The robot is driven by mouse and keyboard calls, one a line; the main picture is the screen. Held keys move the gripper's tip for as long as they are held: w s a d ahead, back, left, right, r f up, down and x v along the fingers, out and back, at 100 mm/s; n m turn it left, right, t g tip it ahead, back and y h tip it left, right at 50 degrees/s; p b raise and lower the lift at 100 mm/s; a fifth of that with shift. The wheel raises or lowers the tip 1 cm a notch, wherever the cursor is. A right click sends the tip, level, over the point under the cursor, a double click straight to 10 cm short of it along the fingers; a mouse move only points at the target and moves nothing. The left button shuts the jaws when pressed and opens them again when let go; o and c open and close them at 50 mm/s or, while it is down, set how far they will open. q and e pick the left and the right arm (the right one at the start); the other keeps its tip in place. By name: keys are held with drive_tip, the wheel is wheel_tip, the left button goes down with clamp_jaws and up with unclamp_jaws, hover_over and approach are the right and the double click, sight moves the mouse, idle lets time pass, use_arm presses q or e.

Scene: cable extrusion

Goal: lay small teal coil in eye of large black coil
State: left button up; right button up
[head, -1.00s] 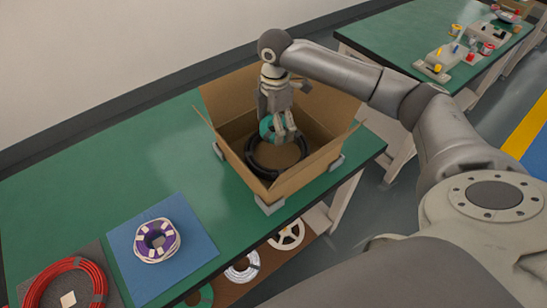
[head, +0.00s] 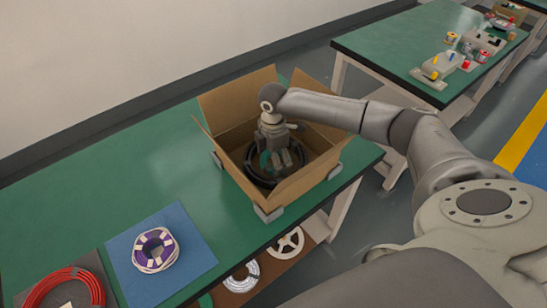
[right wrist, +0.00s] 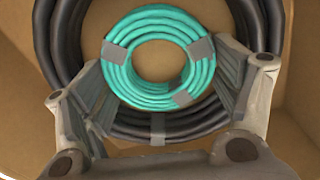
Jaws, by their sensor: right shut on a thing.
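The small teal coil (right wrist: 117,78) has grey tape bands and lies between the two fingers of my right gripper (right wrist: 160,72), which is shut on it. In the head view the teal coil (head: 265,159) is mostly hidden behind the fingers of the right gripper (head: 281,160), down inside the cardboard box. The large black coil (head: 250,170) lies on the box floor around the gripper. In the right wrist view the black coil (right wrist: 61,40) shows outside the teal coil, which appears over its eye; whether it touches the floor I cannot tell. My left gripper is out of view.
The open cardboard box (head: 302,184) stands on the green table (head: 110,165), its walls close around my right gripper. A purple and white coil (head: 155,250) on a blue mat (head: 195,232) and a red coil (head: 85,278) lie at the front left.

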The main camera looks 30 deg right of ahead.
drive_tip(key=shift+f, duration=0.1)
drive_tip(key=o, duration=0.7)
drive_tip(key=shift+o, duration=0.2)
wheel_tip(320, 180, up, 12)
drive_tip(key=shift+r+b, duration=0.2)
drive_tip(key=shift+b, duration=0.1)
